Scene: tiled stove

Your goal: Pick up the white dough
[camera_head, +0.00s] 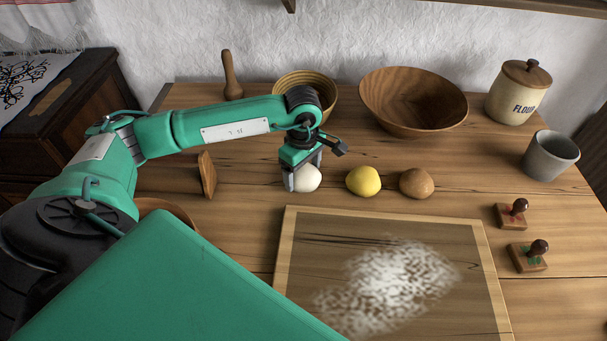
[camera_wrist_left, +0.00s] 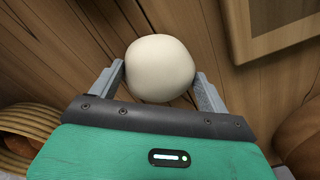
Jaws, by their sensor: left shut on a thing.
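The white dough (camera_head: 308,179) is a smooth round ball on the wooden table, at the left end of a row with a yellow dough (camera_head: 363,181) and a brown dough (camera_head: 416,183). My left gripper (camera_head: 303,180) reaches down over the white dough and is shut on it. In the left wrist view the white dough (camera_wrist_left: 160,68) sits between the two grey fingers (camera_wrist_left: 160,82), one on each side. Whether it touches the table or hangs just above it I cannot tell. My right gripper is not in view.
A floured board (camera_head: 290,250) lies in front of the doughs. Behind stand a large wooden bowl (camera_head: 412,98), a smaller bowl (camera_head: 318,80) and a flour jar (camera_head: 517,92). A grey cup (camera_head: 550,156) and two stamps (camera_head: 512,214) are at the right.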

